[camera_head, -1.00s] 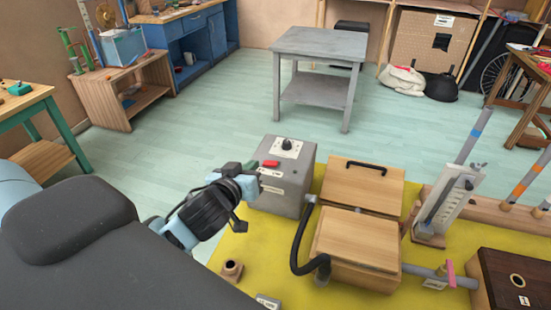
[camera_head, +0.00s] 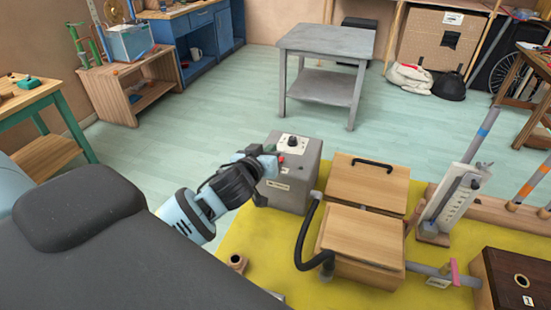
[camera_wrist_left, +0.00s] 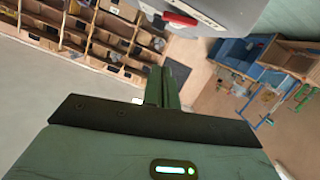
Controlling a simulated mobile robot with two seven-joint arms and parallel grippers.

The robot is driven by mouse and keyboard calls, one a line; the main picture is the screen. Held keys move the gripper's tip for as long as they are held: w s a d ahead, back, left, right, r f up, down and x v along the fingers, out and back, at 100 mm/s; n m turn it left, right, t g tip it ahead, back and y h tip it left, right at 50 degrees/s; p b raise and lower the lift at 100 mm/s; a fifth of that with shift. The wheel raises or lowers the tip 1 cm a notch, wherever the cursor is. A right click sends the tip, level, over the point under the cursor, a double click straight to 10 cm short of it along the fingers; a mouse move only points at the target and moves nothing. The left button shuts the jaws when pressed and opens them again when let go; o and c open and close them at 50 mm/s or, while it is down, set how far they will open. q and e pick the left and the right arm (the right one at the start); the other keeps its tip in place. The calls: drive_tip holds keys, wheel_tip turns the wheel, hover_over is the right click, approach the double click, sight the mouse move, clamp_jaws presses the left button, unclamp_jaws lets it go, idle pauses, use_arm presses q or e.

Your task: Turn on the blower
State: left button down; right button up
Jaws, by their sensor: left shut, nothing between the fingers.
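The blower is a grey box (camera_head: 303,172) with a black dial (camera_head: 292,141) on a white plate on top and a red switch (camera_head: 281,159) near its front edge. My left gripper (camera_head: 270,163) is shut and empty, its tips close beside the switch and partly covering it. I cannot tell whether they touch. In the left wrist view, the shut fingers (camera_wrist_left: 164,87) are below the red switch (camera_wrist_left: 180,18) and the grey housing (camera_wrist_left: 225,12). The switch's on or off position is too small to read. My right gripper is not in view.
Wooden boxes (camera_head: 363,234) with a black hose (camera_head: 303,235) stand right of the blower on a yellow mat (camera_head: 262,250). A white slotted post (camera_head: 452,205) rises farther right. A grey table (camera_head: 325,42) stands behind, with open floor between.

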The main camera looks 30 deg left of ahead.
use_arm(q)
drive_tip(key=x, duration=0.3)
drive_tip(key=f, duration=0.2)
drive_tip(key=shift+d+f, duration=0.5)
drive_tip(key=shift+f, duration=0.5)
